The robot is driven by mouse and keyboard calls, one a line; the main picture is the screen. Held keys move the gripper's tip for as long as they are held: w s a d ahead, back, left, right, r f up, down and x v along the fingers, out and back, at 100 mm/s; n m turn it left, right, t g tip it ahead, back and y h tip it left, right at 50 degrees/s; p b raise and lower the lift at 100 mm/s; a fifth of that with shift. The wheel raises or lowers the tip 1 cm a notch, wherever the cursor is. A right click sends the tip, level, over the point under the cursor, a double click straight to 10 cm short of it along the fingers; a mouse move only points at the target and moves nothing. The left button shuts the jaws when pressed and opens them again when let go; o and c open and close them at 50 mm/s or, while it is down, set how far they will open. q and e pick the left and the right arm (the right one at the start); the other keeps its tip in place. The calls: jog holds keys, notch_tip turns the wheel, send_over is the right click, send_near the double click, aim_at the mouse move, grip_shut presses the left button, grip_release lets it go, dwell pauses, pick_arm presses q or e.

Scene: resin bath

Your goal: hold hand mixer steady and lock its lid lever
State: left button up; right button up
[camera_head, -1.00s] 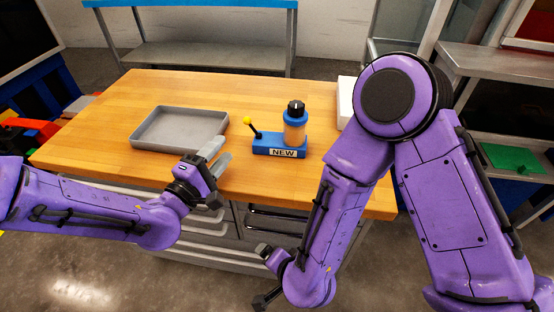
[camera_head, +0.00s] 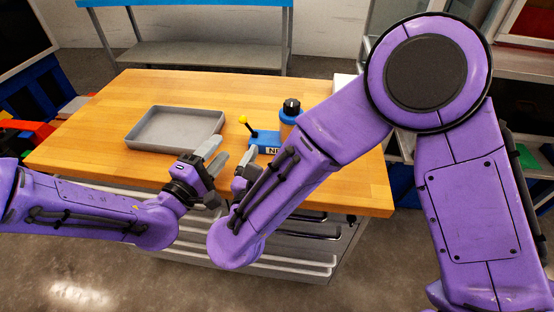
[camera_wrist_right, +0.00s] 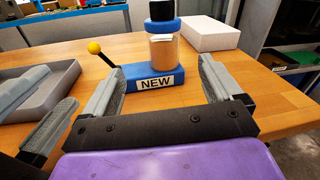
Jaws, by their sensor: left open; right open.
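The hand mixer has a blue base with a NEW label and an upright clear jar of tan contents with a blue collar and black cap. In the head view my right arm partly covers the mixer (camera_head: 290,108); the right wrist view shows it whole (camera_wrist_right: 164,50). Its lever (camera_head: 245,122), black with a yellow ball, tilts up and left from the base; it also shows in the wrist view (camera_wrist_right: 97,50). My left gripper (camera_head: 214,160) is open and empty, left of the mixer. My right gripper (camera_wrist_right: 162,92) is open and empty, facing the mixer base from the front, apart from it.
A grey tray (camera_head: 130,145) lies on the wooden table (camera_head: 85,140), left of the mixer. A white box (camera_wrist_right: 208,33) stands behind and right of the mixer. My two grippers are close together near the table's front edge.

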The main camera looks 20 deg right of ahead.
aim_at(268, 141)
pick_arm(q)
jog(key=shift+s+r, duration=0.1)
pick_arm(e)
jog(key=w+d+f+m, duration=0.2)
jog(key=f, duration=0.1)
jog(key=shift+w+f+g+h, duration=0.15)
jog(key=shift+w+g+h, duration=0.15)
jog(key=shift+h, duration=0.1)
jog(key=x, duration=1)
jog(key=c, duration=1.4)
jog(key=shift+o, duration=0.2)
